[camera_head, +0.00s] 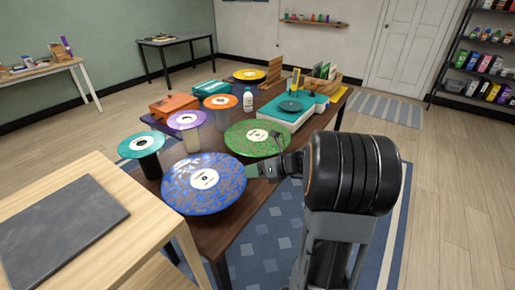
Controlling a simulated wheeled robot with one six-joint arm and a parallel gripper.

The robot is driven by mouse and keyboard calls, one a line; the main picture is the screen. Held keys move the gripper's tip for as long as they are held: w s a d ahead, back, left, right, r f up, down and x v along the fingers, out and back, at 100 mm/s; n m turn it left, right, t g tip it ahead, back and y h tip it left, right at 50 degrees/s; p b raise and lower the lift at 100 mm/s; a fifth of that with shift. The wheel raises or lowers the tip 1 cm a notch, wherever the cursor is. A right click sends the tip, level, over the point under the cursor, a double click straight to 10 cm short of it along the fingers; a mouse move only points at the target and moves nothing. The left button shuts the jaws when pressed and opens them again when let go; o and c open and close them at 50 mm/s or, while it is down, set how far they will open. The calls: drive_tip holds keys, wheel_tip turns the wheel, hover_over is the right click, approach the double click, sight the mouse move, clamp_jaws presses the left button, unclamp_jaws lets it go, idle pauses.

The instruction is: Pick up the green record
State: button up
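The green record (243,134), speckled with a white label, lies flat near the right side of the dark table, behind the large blue record (205,200). My gripper (268,155) reaches in from the right at the green record's near right edge. Its two fingers are apart. One finger shows over the right part of the record, and the other lies in front of it, close to the blue record's right edge. I cannot tell whether either finger touches the green record. What holds the green record up is hidden.
Teal (128,147), purple (181,117) and orange (215,101) records sit on stands at the left. A white bottle (248,99) and a teal turntable (300,116) stand behind the green record. A wooden table (130,225) with a grey slab fills the lower left.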

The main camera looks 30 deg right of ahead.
drive_tip(key=w+d+f+m+t+h+b, duration=0.25)
drive_tip(key=d+f+m+t, duration=0.25)
drive_tip(key=d+m, duration=0.5)
drive_tip(key=m+t+h+b, duration=0.2)
drive_tip(key=m+t+h, duration=0.1)
drive_tip(key=m, duration=0.5)
approach(274, 147)
drive_tip(key=shift+m+t, duration=0.3)
drive_tip(key=shift+t, duration=0.1)
drive_tip(key=w, duration=0.1)
drive_tip(key=w+f, duration=0.1)
drive_tip(key=w+a, duration=0.1)
drive_tip(key=w, duration=0.1)
drive_tip(key=shift+a+f, duration=0.15)
drive_tip(key=shift+f, duration=0.05)
drive_tip(key=shift+b+x, duration=0.7)
drive_tip(key=shift+x, duration=2.3)
drive_tip(key=shift+r, duration=0.15)
clamp_jaws()
